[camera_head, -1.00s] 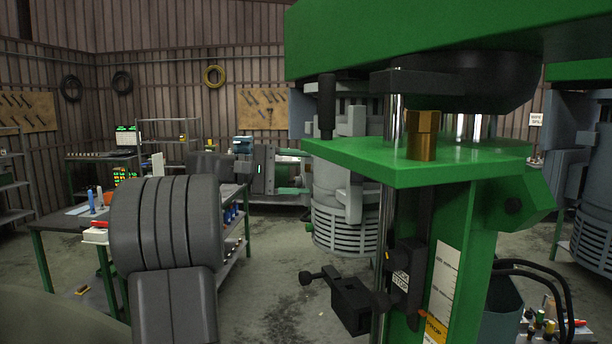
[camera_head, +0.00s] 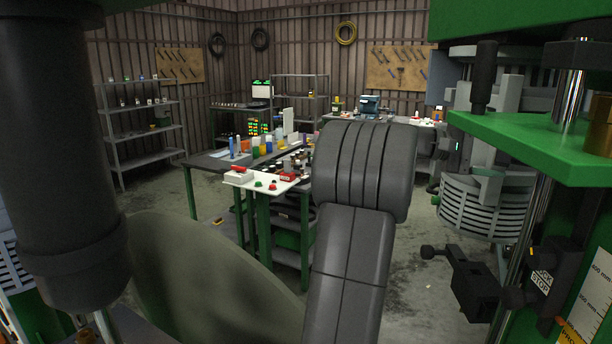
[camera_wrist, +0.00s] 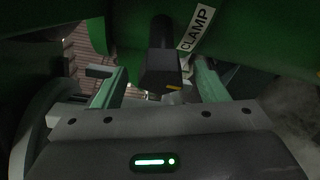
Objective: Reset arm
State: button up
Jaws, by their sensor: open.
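My gripper (camera_wrist: 158,88) is in the wrist view, with its two fingers apart and a lit green bar on its body. A black handle-like part (camera_wrist: 160,68) shows between the fingers; I cannot tell its distance, and nothing appears gripped. A label reading "CLAMP" (camera_wrist: 195,29) is beside it on a green surface.
A worktable (camera_head: 205,162) with bottles and a white tray (camera_head: 262,181) stands behind my arm. Shelves (camera_head: 140,128) are at the back left. A large dark cylinder (camera_head: 62,150) fills the left foreground. Open floor shows between the table and the green machine.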

jog(key=shift+x, duration=0.95)
jog(key=shift+a, duration=0.2)
